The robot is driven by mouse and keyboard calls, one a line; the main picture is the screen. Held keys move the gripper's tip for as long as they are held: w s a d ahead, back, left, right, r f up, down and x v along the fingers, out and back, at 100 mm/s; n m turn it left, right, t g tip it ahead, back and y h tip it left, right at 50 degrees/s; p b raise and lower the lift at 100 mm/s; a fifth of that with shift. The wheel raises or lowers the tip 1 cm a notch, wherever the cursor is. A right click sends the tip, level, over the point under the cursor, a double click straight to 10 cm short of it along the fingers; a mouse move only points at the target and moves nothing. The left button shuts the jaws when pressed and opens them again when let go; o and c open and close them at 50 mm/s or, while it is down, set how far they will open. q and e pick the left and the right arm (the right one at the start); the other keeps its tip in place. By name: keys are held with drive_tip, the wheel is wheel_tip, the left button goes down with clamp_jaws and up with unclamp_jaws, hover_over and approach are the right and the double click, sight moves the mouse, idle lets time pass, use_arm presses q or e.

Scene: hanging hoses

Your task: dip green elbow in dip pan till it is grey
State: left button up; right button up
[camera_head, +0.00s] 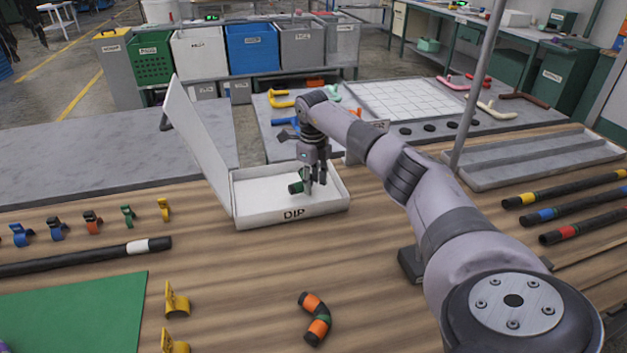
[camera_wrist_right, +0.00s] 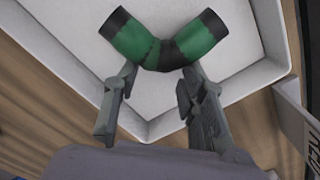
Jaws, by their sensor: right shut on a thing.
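The dip pan (camera_head: 292,212) is a white open tray marked DIP on its front, with a tall white panel (camera_head: 200,140) standing at its left. My right gripper (camera_head: 311,182) points down over the pan and is shut on the green elbow (camera_head: 296,187). In the right wrist view the elbow (camera_wrist_right: 130,38) is green with black ends and a black middle, held at its middle between the fingers (camera_wrist_right: 157,80). The white pan floor (camera_wrist_right: 80,50) shows behind it. I cannot tell whether the elbow touches the floor. No grey shows on it. My left gripper is not in view.
An orange and black elbow (camera_head: 316,318) lies on the wooden table in front. Coloured clips (camera_head: 92,222) stand in a row at left, above a black hose (camera_head: 80,257). Banded hoses (camera_head: 570,210) and a grey tray (camera_head: 540,158) are at right. A thin pole (camera_head: 478,85) rises behind my arm.

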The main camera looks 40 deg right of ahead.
sight(296, 184)
idle(0.3)
drive_tip(key=shift+w+a, duration=0.3)
drive_tip(key=shift+a, duration=0.2)
drive_tip(key=shift+w+a+p, duration=0.35)
drive_tip(key=shift+w+a, duration=0.1)
drive_tip(key=shift+a, duration=0.4)
drive_tip(key=shift+w+a+p, duration=0.3)
drive_tip(key=shift+w+a, duration=0.15)
drive_tip(key=shift+a, duration=0.35)
drive_tip(key=shift+w+a, duration=0.4)
drive_tip(key=shift+a, duration=0.35)
drive_tip(key=shift+w+a, duration=0.45)
drive_tip(key=shift+a, duration=0.3)
drive_tip(key=shift+w+a, duration=0.4)
drive_tip(key=shift+a, duration=0.35)
drive_tip(key=shift+s+d, duration=0.1)
drive_tip(key=shift+d, duration=0.05)
